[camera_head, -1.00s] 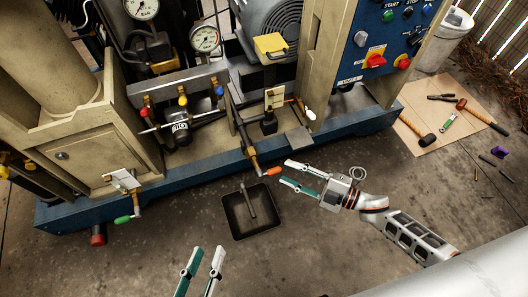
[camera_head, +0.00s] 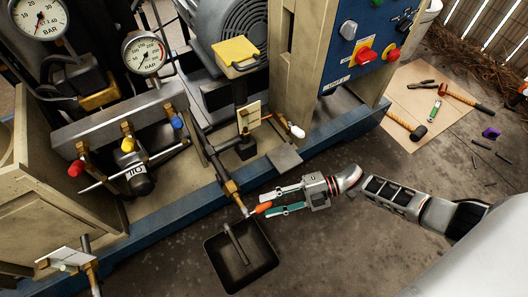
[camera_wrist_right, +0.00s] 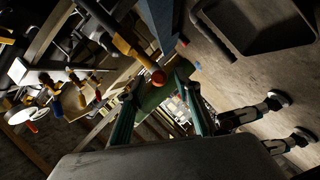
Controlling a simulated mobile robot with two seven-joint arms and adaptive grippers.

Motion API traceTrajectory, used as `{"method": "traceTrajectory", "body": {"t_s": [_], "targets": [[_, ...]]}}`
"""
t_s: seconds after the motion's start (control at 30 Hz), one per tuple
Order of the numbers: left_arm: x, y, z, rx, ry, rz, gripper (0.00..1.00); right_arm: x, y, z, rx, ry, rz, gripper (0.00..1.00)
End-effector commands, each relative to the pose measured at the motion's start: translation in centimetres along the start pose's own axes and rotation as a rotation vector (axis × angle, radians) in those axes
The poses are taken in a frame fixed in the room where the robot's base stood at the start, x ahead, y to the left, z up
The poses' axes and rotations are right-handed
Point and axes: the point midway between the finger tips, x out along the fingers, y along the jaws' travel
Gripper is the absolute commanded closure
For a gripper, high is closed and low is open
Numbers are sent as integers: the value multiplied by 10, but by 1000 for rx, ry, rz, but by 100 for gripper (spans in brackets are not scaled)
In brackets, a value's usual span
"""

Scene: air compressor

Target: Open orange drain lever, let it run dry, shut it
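The orange drain lever (camera_head: 262,207) sticks out to the right from a brass valve at the end of a pipe (camera_head: 232,190) low on the compressor's front. My right gripper (camera_head: 271,203) is open, its fingertips at the lever's tip from the right. In the right wrist view the round orange end (camera_wrist_right: 158,77) shows between the spread fingers (camera_wrist_right: 157,95), apart from both. A black drain pan (camera_head: 215,262) with a grey bar across it lies on the floor below the valve. I see no water flowing. My left gripper is outside the head view.
Two pressure gauges (camera_head: 146,54) stand at the upper left above red, yellow and blue valve handles. The blue base rail (camera_head: 185,208) runs behind the pan. Tools lie on a tan board (camera_head: 425,105) at the right. The floor in front is mostly clear.

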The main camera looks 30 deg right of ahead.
Motion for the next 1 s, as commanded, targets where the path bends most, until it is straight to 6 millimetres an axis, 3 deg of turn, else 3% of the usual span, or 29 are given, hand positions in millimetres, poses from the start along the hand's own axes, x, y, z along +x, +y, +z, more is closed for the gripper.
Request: {"method": "traceTrajectory", "body": {"t_s": [0.2,0.5,0.63,1.0], "targets": [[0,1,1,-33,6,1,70,20,-1,0,1,0,1,67],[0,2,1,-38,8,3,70,22,0,0,0,-1,0,67],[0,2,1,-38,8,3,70,22,0,0,1,-1,0,98],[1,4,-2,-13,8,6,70,18,3,1,-6,-9,-11,100]]}}
